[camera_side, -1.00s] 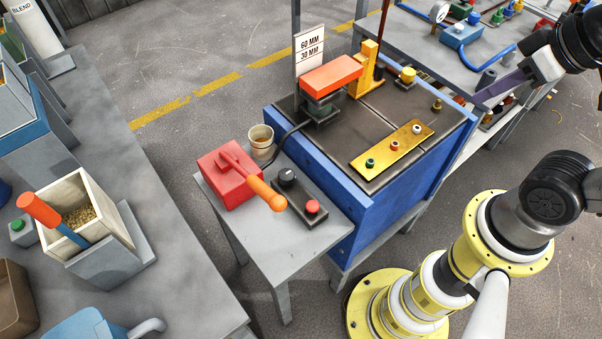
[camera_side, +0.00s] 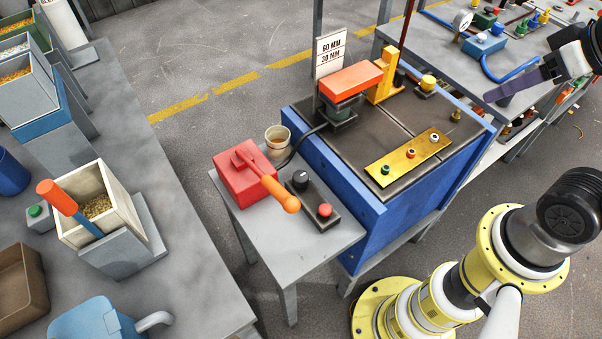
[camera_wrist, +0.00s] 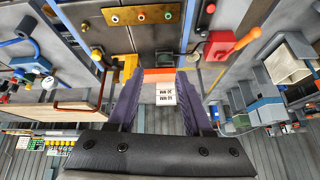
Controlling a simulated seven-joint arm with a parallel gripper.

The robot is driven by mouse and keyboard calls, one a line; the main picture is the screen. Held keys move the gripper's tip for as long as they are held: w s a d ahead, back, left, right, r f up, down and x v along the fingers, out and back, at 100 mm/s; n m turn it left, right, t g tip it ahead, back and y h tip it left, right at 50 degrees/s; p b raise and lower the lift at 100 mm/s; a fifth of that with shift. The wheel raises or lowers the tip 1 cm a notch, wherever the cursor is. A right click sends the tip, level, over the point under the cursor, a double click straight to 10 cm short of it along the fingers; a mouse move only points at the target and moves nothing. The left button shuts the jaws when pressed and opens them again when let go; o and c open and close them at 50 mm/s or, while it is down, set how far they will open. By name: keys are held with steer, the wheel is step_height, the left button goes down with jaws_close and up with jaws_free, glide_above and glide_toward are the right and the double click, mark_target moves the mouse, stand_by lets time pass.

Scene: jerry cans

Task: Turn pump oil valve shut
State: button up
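I cannot tell for certain which fitting is the pump oil valve. On the back bench, a blue block with a small knob (camera_side: 484,43) stands beside a round gauge (camera_side: 462,19) and a blue hose (camera_side: 515,70). A green block with a red knob (camera_side: 487,17) is behind it. In the wrist view the blue block (camera_wrist: 30,65) is at the left. My gripper (camera_wrist: 158,62) has two purple fingers, spread apart with nothing held. In the side view it (camera_side: 490,96) hangs in the air at the right, in front of the back bench.
The blue workbench (camera_side: 405,225) holds an orange block (camera_side: 350,78), a yellow bracket (camera_side: 384,75) and a brass plate (camera_side: 400,165). A red box with an orange-handled lever (camera_side: 240,185) and a control box (camera_side: 312,207) stand on a grey side table. Floor shows between the benches.

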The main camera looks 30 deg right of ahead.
steer(key=o, duration=0.4)
steer(key=shift+m, duration=0.6)
steer(key=w+r, duration=0.1)
steer(key=w, duration=0.2)
steer(key=w+r, duration=0.1)
steer(key=shift+w+a+r, duration=0.2)
steer(key=shift+a+r, duration=0.05)
steer(key=shift+r, duration=0.1)
steer(key=g, duration=0.6)
glide_above(301, 175)
step_height(301, 175, down, 27)
step_height(301, 175, down, 13)
steer(key=shift+f, duration=0.1)
